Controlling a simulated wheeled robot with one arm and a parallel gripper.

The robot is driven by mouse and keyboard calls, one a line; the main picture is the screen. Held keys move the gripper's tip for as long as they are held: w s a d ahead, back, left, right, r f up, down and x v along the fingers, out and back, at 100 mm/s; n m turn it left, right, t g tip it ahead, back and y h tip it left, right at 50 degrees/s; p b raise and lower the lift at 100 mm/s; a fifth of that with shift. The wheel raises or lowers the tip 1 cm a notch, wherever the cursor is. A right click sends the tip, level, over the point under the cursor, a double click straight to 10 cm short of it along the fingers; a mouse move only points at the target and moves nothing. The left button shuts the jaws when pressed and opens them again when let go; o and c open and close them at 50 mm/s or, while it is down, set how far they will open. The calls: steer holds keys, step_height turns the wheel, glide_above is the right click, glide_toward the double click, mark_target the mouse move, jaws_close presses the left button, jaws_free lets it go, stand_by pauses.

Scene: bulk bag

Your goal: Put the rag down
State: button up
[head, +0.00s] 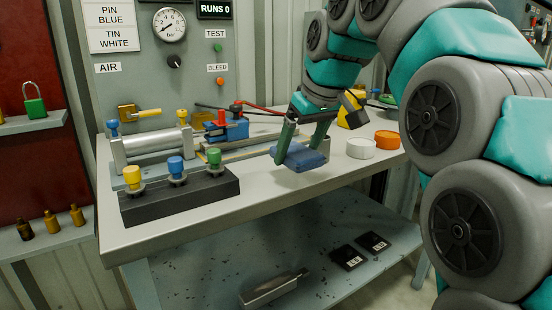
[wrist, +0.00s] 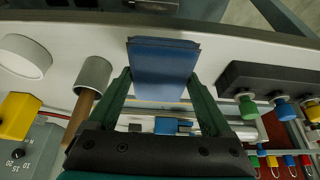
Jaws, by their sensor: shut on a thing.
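The rag is a folded blue cloth (head: 305,155), also in the wrist view (wrist: 163,68). My gripper (head: 295,157) has its two green fingers on either side of the rag, one at each edge, and is shut on it. In the wrist view the rag sits between the fingertips (wrist: 160,85). The rag is at or just above the bench top (head: 240,208), near the front edge; I cannot tell whether it touches the surface.
A black block (head: 180,196) with yellow, blue and green knobs stands left of the rag. A white round tub (head: 360,148) and an orange one (head: 387,139) stand to the right. Bare bench lies between the block and the rag. A lower shelf (head: 325,235) is below.

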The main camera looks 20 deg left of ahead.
glide_above(276, 175)
steer(key=shift+f+p, duration=0.25)
steer(key=shift+p, duration=0.05)
steer(key=shift+f, duration=1.75)
steer(key=shift+f, duration=0.25)
steer(key=o, duration=1.6)
steer(key=shift+f, duration=0.1)
steer(key=shift+c, duration=0.2)
